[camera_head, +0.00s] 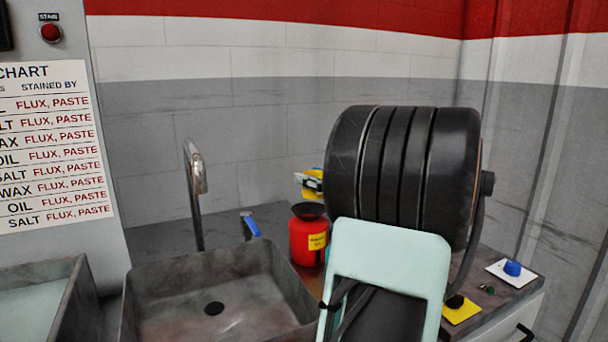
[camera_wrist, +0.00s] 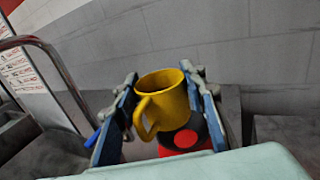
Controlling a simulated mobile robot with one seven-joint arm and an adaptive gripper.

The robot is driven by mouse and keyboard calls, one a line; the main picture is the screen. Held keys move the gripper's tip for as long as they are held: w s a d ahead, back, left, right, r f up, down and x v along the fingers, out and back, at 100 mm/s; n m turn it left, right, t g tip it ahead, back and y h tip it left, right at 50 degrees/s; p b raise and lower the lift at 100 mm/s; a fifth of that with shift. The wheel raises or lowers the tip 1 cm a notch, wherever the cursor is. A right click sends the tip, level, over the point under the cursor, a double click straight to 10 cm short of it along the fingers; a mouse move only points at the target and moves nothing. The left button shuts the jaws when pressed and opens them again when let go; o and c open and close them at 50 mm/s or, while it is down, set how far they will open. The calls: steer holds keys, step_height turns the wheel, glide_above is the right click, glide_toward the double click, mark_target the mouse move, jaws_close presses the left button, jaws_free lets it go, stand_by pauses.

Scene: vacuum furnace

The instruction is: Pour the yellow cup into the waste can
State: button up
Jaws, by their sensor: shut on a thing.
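The yellow cup (camera_wrist: 168,98) is between the two fingers of my gripper (camera_wrist: 160,100) in the wrist view, its handle towards the camera and its mouth facing up. My gripper is shut on it. The waste can (camera_head: 309,240) is red with a wide black mouth and a yellow label, standing on the counter right of the sink. In the head view the cup (camera_head: 312,194) shows just above the can's mouth, partly hidden by my gripper. In the wrist view the can (camera_wrist: 184,139) lies below and behind the cup, partly covered by it.
The sink (camera_head: 215,300) with a curved tap (camera_head: 194,190) is to the left. A blue knob (camera_head: 512,268) sits at the counter's right.

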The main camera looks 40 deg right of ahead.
steer(key=shift+s+f+b, duration=0.1)
steer(key=shift+f+b, duration=1)
steer(key=shift+f, duration=0.1)
steer(key=shift+f+m+g+p, duration=0.2)
steer(key=shift+g+p, duration=0.6)
steer(key=shift+p, duration=1.35)
steer(key=shift+f+m+g+p, duration=0.1)
steer(key=shift+m+g+p, duration=0.2)
steer(key=shift+g+p, duration=1.15)
steer(key=shift+r+m+g+p, duration=0.35)
steer(key=shift+m+p, duration=0.05)
steer(key=shift+p, duration=3.55)
